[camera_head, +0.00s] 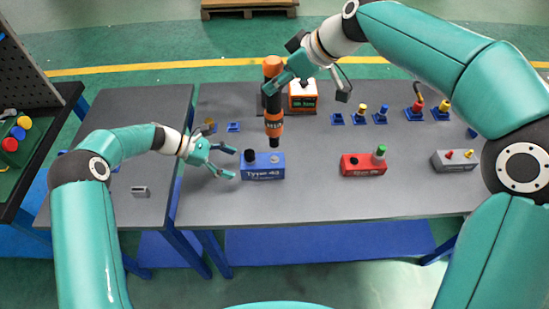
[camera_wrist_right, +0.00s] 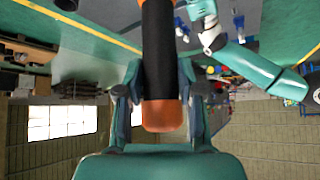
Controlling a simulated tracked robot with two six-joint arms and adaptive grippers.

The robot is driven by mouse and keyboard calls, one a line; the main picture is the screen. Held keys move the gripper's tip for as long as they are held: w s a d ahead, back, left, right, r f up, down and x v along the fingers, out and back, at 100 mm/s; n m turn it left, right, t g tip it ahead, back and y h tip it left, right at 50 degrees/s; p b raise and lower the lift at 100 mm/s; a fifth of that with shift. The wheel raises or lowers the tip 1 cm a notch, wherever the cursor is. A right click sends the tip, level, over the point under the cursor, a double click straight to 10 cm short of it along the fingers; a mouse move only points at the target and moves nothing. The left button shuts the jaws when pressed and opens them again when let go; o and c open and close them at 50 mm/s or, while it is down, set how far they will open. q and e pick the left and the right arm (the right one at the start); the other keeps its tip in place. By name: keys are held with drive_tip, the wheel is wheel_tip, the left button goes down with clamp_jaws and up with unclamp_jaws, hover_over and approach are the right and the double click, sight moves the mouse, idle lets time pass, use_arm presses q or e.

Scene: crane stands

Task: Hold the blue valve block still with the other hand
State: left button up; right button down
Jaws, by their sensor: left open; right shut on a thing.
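The blue valve block (camera_head: 262,174), marked "Type 43", stands upright on the grey table, with a black knob on its top left. My left gripper (camera_head: 232,163) is open just left of the block, its fingers pointing at the block's left end. I see no clear contact. My right gripper (camera_head: 277,84) is shut on an orange and black power tool (camera_head: 273,125), held upright with its tip at or just above the block's top right; I cannot tell if they touch. In the right wrist view the tool (camera_wrist_right: 160,60) sits between the fingers (camera_wrist_right: 160,100).
A red block (camera_head: 362,170) with a green knob and a grey block (camera_head: 455,161) stand to the right. Behind are an orange-white display box (camera_head: 303,95) and several small blue stands (camera_head: 359,118). A small grey piece (camera_head: 140,191) lies on the left table.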

sight(243, 166)
use_arm(q)
drive_tip(key=shift+x, duration=2.4)
drive_tip(key=c, duration=1.2)
drive_tip(key=shift+c, duration=0.2)
